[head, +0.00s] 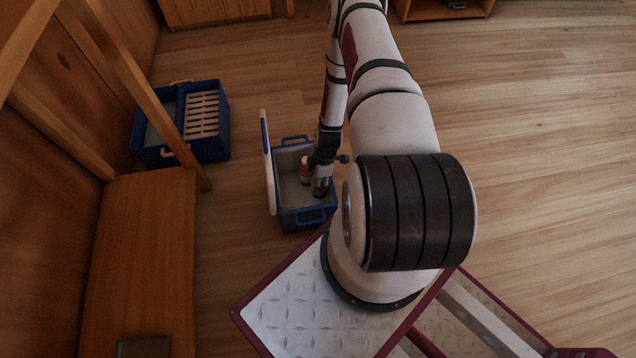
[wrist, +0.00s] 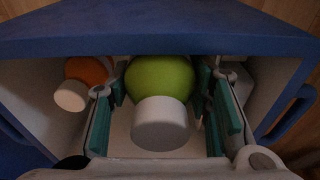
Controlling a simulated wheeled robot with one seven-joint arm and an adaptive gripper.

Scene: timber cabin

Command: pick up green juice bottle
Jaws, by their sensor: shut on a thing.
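In the wrist view the green juice bottle (wrist: 160,80) has a bright green body and a white cap that faces the camera. My gripper (wrist: 165,108) has its green-padded fingers on both sides of the bottle and is shut on it. The bottle is inside a blue cooler box with a pale interior (head: 287,193). In the head view my gripper (head: 321,186) reaches down into this box near its right side. The bottle shows there only as a small, dark greenish shape, mostly hidden by the gripper.
An orange bottle with a white cap (wrist: 88,72) stands left of the gripper in the box; it also shows in the head view (head: 306,169). The box's white lid (head: 268,165) stands open on the left. A second blue cooler (head: 205,117) and a wooden bench (head: 145,260) are further left.

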